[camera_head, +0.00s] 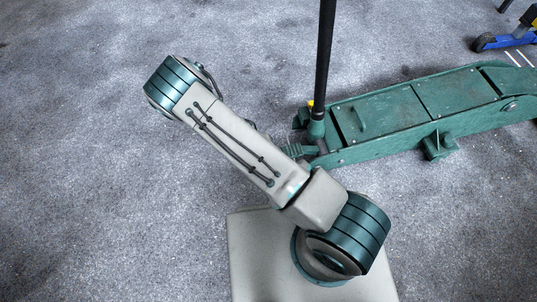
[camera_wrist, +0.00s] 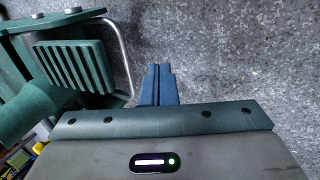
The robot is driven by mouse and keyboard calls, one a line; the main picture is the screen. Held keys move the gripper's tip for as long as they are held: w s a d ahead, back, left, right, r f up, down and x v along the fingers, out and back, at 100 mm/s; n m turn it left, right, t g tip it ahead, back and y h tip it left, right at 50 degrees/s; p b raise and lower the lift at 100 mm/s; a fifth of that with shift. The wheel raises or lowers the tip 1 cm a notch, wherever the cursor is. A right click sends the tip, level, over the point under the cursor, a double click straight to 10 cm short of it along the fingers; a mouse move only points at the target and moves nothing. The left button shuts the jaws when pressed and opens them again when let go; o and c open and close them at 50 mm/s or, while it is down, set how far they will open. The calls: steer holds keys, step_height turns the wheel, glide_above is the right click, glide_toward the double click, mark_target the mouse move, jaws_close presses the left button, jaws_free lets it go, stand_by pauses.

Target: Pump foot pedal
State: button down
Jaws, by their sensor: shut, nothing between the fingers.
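The green trolley jack (camera_head: 420,110) lies on the floor at the right of the head view, with its black handle (camera_head: 323,60) standing nearly upright at its near end. The ribbed green foot pedal (camera_head: 298,150) shows beside the handle's base, partly hidden by my arm. In the wrist view the pedal (camera_wrist: 75,65) is at the upper left. My gripper (camera_wrist: 158,72) shows there with its blue fingers shut and empty. It is to the right of the pedal, apart from it in the picture; the height between them is unclear. In the head view my gripper is hidden behind my arm.
A thin metal bar (camera_wrist: 122,50) curves beside the pedal, close to the left of my fingers. A blue and yellow object (camera_head: 505,38) stands at the far upper right. The speckled grey floor (camera_head: 80,180) is clear on the left.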

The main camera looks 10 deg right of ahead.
steer(key=p+v, duration=0.3)
steer(key=v, duration=0.7)
steer(key=shift+a+r+p, duration=0.2)
steer(key=shift+a+p, duration=0.1)
steer(key=shift+a, duration=0.2)
steer(key=shift+s, duration=0.1)
